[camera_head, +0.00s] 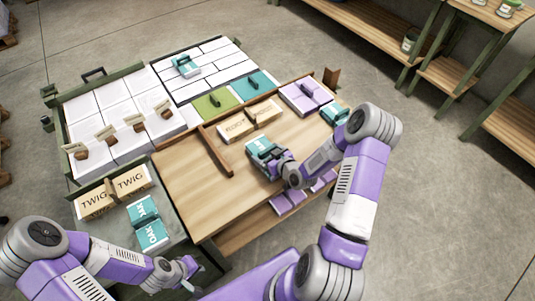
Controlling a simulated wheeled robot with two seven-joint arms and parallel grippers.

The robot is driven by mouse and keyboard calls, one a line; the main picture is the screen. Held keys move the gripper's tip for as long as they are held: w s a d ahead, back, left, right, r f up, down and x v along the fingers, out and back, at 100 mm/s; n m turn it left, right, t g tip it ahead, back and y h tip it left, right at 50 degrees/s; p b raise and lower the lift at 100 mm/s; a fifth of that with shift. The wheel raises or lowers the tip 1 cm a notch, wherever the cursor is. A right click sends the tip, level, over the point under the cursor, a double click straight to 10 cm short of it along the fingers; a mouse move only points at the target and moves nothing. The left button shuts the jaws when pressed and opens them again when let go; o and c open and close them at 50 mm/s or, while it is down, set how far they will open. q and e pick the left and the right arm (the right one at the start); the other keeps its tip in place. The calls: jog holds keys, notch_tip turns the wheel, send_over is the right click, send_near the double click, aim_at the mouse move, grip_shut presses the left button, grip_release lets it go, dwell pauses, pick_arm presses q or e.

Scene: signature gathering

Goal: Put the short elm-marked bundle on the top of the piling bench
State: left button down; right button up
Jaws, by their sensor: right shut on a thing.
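My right gripper (281,172) is shut on a teal bundle (262,147) with a dark clip, over the wooden top of the bench (198,188). The marking on this bundle is too small to read, and the gripper covers part of it. I cannot tell whether the bundle touches the bench top. My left gripper (191,273) is open and empty, low near the bench's front left corner.
A ROOT bundle (235,130) lies on the bench top beside a wooden divider (216,151). A purple bundle (304,97) is at the back right. TWIG bundles (129,184) and OAK bundles (150,236) stand at left. Trays of white stacks (85,110) sit behind.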

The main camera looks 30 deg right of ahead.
jog(key=shift+f, duration=0.2)
jog(key=o, duration=0.9)
jog(key=shift+c, duration=0.2)
jog(key=shift+r, duration=0.1)
jog(key=shift+s+r, duration=0.1)
jog(key=shift+r, duration=0.15)
jog(key=p+v, duration=0.2)
jog(key=v, duration=0.9)
jog(key=shift+s+r, duration=0.1)
jog(key=shift+s, duration=0.25)
